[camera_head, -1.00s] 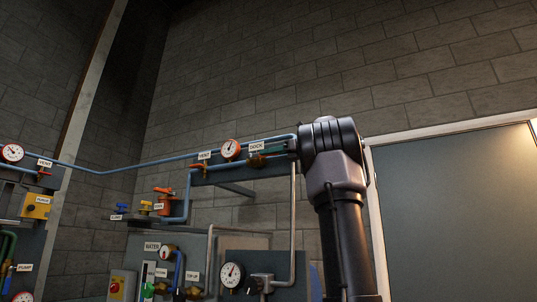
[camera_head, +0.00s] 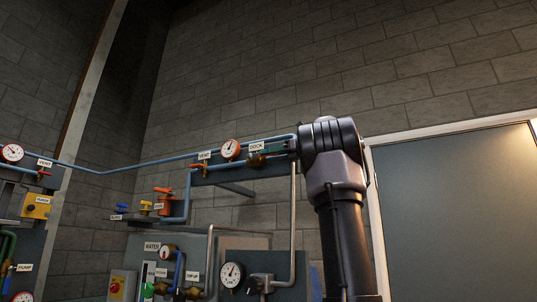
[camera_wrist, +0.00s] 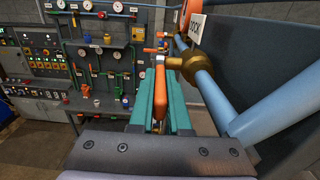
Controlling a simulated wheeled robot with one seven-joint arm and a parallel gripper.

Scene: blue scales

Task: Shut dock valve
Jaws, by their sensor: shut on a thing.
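The dock valve has a brass body (camera_wrist: 177,66) on a light blue pipe, with an orange handle (camera_wrist: 160,88) beside it in the wrist view. My gripper (camera_wrist: 157,92) has teal fingers, shut on this handle from both sides. The handle points roughly along the fingers. The DOCK label (camera_wrist: 196,28) is above the brass body. In the head view the brass body (camera_head: 257,160) sits below the DOCK label (camera_head: 256,146), and my gripper (camera_head: 277,151) reaches it from the right. The handle is hidden there.
A VENT valve (camera_head: 205,165) and an orange-rimmed gauge (camera_head: 231,149) sit left of the dock valve on the same panel. The blue pipe (camera_wrist: 215,100) runs close to the right of my fingers. A control panel (camera_wrist: 37,65) stands far left in the wrist view.

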